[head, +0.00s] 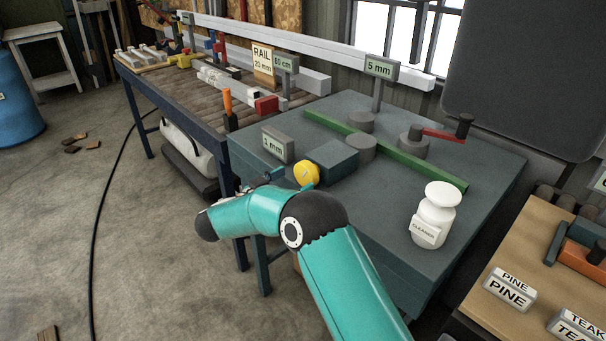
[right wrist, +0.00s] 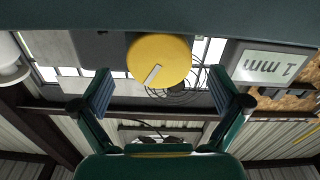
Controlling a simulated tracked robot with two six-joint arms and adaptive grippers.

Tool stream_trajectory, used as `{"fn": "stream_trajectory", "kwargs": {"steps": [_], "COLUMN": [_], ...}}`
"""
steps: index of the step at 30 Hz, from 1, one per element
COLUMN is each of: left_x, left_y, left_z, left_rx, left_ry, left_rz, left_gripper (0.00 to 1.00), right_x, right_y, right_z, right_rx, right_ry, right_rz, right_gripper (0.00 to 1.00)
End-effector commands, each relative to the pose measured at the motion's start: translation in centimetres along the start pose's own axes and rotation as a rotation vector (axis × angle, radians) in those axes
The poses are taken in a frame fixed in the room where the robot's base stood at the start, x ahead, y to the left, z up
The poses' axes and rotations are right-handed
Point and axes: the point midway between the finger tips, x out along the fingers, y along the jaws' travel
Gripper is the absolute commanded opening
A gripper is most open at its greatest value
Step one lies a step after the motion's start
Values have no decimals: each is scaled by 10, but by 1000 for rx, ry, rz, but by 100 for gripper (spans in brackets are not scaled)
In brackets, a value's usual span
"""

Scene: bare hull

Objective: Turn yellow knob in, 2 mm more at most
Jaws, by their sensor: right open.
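The yellow knob (head: 306,173) sits on the near side of the grey-green machine table (head: 463,213), by a dark block. In the right wrist view the knob (right wrist: 172,52) is a yellow disc with a pale pointer line. My right gripper (right wrist: 162,94) is open, one finger on each side of the knob, with a gap to it on both sides. In the head view its fingers are mostly hidden behind my teal arm. A small sign reading 1 mm (head: 277,145) stands beside the knob; it also shows in the right wrist view (right wrist: 271,65). My left gripper is not in view.
A white cleaner bottle (head: 434,215) stands at the table's right. A green bar (head: 385,150) crosses the table, with a red-handled crank (head: 440,135) and a 5 mm sign (head: 381,68) behind. A workbench with rails lies left, a wooden bench (head: 535,240) right.

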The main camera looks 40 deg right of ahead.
Motion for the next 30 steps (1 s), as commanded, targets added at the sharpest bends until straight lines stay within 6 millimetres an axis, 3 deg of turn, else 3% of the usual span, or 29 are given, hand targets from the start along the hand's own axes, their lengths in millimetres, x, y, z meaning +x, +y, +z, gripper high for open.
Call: {"fn": "stream_trajectory", "kwargs": {"steps": [6,17,28,30], "left_x": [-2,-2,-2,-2], "left_y": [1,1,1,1], "left_z": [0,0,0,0], "left_rx": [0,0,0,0], "left_ry": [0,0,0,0], "left_rz": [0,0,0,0], "left_gripper": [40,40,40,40], "right_x": [24,29,29,29], "right_y": [0,0,0,0], "right_z": [0,0,0,0], "right_rx": [1,1,1,2], "right_ry": [0,0,0,0], "right_rz": [1,1,0,0], "right_gripper": [99,99,39,39]}}
